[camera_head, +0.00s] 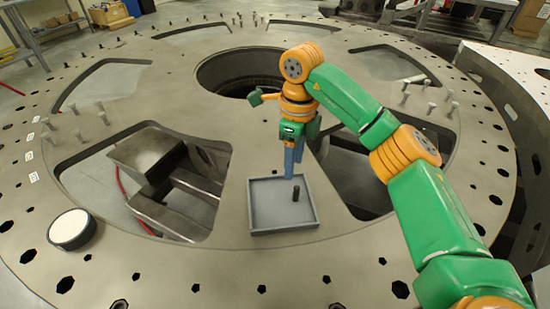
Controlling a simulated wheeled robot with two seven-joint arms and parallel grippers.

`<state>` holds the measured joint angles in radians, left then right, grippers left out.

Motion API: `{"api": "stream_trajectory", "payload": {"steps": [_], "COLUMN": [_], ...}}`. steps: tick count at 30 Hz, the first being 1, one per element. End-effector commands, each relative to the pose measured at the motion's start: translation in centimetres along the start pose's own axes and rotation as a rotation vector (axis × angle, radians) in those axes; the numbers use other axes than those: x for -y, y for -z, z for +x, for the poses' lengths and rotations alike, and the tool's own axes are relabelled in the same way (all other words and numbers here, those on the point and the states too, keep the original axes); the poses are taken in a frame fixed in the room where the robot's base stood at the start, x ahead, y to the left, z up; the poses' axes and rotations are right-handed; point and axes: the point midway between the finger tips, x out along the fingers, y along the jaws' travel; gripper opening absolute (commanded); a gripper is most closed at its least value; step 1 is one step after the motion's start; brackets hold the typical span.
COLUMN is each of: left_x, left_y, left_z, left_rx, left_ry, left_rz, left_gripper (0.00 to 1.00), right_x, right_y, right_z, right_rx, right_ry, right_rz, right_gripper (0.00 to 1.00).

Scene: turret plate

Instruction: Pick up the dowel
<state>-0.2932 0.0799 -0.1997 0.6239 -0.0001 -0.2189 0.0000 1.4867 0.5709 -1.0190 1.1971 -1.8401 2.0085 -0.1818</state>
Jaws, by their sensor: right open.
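The dowel (296,194) is a short dark cylinder standing upright in a shallow grey tray (283,227), right of its middle. My right gripper (291,172) points down at the far side of the tray, with blue fingers. It is open and empty. Its fingertips appear behind and slightly left of the dowel, apart from it. Their exact height above the tray is hard to tell. My left gripper is not in view.
The tray lies on a large round metal turret plate (228,219) with big cut-outs and many holes. A white-topped round thing (72,229) sits at the left. Several bolts (426,98) stand at the right. A metal block (147,152) lies in the left cut-out.

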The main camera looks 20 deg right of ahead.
Motion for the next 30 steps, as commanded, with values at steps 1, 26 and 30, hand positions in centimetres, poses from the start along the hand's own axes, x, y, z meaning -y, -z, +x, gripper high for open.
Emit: {"api": "stream_trajectory", "payload": {"steps": [1,26,30], "left_x": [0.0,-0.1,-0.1], "left_y": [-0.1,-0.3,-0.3], "left_z": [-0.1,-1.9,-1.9], "left_rx": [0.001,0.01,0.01], "left_ry": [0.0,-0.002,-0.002], "left_rz": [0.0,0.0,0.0], "left_gripper": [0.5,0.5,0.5], "right_x": [0.0,-0.8,-0.8], "right_y": [0.1,0.7,0.7], "right_z": [0.1,7.1,7.0], "right_rx": [-0.002,-0.001,-0.001], "right_ry": [0.002,0.002,0.001], "right_rz": [0.0,0.0,0.0], "right_gripper": [0.54,0.08,0.0]}}
